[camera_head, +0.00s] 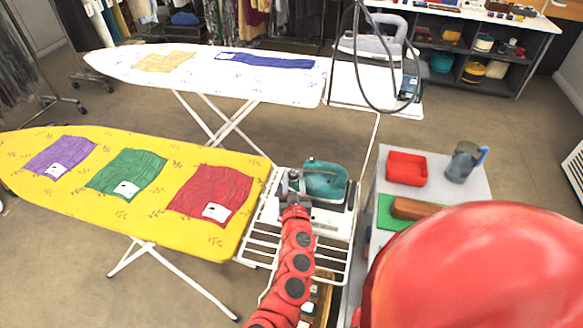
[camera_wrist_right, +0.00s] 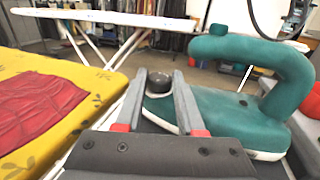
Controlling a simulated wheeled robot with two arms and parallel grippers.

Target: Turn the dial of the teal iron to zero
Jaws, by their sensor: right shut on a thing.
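The teal iron (camera_head: 326,181) rests on the wire rack (camera_head: 262,235) at the right end of the yellow ironing board. Its teal handle and body (camera_wrist_right: 240,110) fill the right of the wrist view. A dark round dial (camera_wrist_right: 159,67) sits at its near end, between my right fingertips. My right gripper (camera_head: 293,184) is shut on the dial; its two grey fingers (camera_wrist_right: 159,82) flank it in the wrist view. The dial's markings cannot be read. My left gripper is not in view.
The yellow board (camera_head: 70,200) holds purple, green and red cloths. A white board (camera_head: 200,80) with another iron (camera_head: 365,48) on its stand is behind.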

